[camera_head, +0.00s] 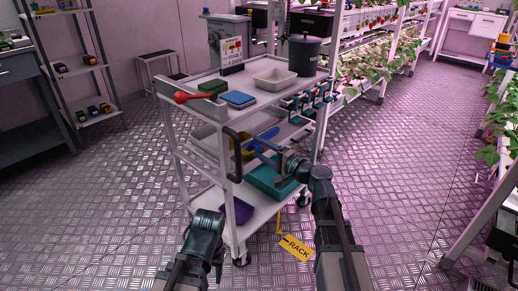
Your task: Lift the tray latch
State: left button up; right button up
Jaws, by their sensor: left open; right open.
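A white three-tier cart (221,104) stands in the middle. A red-handled piece (193,97) sticks out at the left end of its top shelf. A black upright handle (236,158) is on its near corner. I cannot tell which part is the tray latch. My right gripper (259,148) reaches left to the cart's near side, close to the black handle, and is open; whether it touches anything is unclear. My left gripper (206,222) is open, low in front of the cart, apart from the handle; its fingertips are hard to make out.
The cart's top holds a green box (212,87), blue box (238,99), grey tub (274,79) and dark bucket (304,54). Several small tools hang at its right side. A yellow RACK tag (297,247) is near the floor.

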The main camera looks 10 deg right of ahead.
jog(key=v, duration=1.3)
jog(key=s+a+f+n+g+h, duration=0.1)
jog(key=s+a+f+n+g, duration=0.25)
jog(key=a+f, duration=0.3)
jog(key=s+a+f+n+g, duration=0.2)
jog(key=a+f+n+g, duration=0.25)
jog(key=a, duration=0.35)
jog(key=s+a+f+n+g+h+p, duration=0.1)
jog(key=s+f+n+g+h+p, duration=0.1)
jog(key=s+f+n+g+h, duration=0.65)
pick_arm(q)
notch_tip(320, 180, up, 40)
jog(key=p, duration=3.7)
jog(key=shift+p, duration=0.4)
pick_arm(e)
jog(key=s+r+m+t+h, duration=0.1)
jog(key=r, duration=1.7)
jog(key=s+r+m+t+h, duration=0.1)
jog(key=s+r, duration=0.1)
jog(key=r, duration=1.7)
jog(key=shift+s+r+h, duration=0.2)
jog(key=shift+s+h, duration=0.1)
jog(key=shift+h, duration=0.05)
pick_arm(q)
jog(key=shift+f, duration=0.15)
jog(key=shift+c, duration=0.3)
